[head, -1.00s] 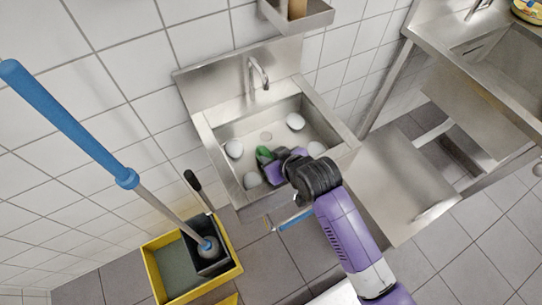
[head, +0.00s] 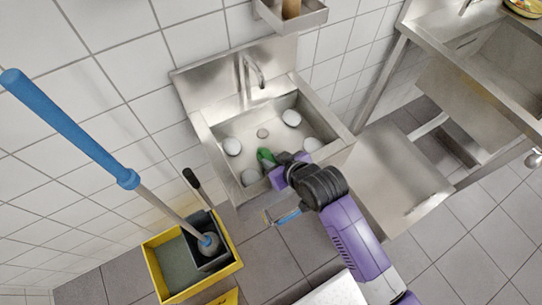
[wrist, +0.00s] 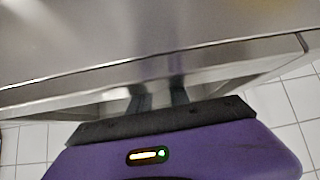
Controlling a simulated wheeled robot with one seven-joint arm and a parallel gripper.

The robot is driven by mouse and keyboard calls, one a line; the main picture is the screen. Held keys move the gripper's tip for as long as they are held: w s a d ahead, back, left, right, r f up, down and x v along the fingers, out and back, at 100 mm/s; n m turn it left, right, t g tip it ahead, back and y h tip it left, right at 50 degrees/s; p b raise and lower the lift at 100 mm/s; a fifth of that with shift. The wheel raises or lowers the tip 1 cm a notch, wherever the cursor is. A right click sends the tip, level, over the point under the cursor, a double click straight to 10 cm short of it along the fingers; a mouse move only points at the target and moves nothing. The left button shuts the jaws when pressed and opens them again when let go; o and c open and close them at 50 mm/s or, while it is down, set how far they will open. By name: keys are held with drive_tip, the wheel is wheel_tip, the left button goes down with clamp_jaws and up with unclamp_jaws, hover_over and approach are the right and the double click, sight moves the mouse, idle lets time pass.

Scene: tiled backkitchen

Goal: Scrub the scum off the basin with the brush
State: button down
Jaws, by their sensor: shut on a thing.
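The basin (head: 206,135) is a steel wall sink with a tap. My gripper (head: 276,168) is over the front part of the basin, shut on the brush, of which a green part (head: 265,156) shows inside the basin. In the wrist view the dark fingers (wrist: 158,96) reach towards the steel rim; their tips and the brush are hidden.
A yellow bucket (head: 161,279) with a blue-handled mop (head: 75,130) stands on the floor at the left. A blue-handled thing (head: 288,217) shows below the basin front. A steel shelf (head: 318,17) is above; a steel counter (head: 440,45) stands at the right.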

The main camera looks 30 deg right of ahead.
drive_tip(key=shift+s+f+g+p, duration=0.3)
drive_tip(key=shift+s+f+p, duration=0.05)
drive_tip(key=shift+s+f, duration=0.45)
drive_tip(key=shift+w+r, duration=0.1)
drive_tip(key=shift+w, duration=1.35)
drive_tip(key=shift+w+r, duration=0.2)
drive_tip(key=shift+w, duration=0.45)
drive_tip(key=shift+r, duration=0.1)
wheel_tip(320, 180, up, 6)
drive_tip(key=p, duration=0.6)
drive_tip(key=shift+w+r, duration=0.1)
drive_tip(key=shift+r, duration=1.45)
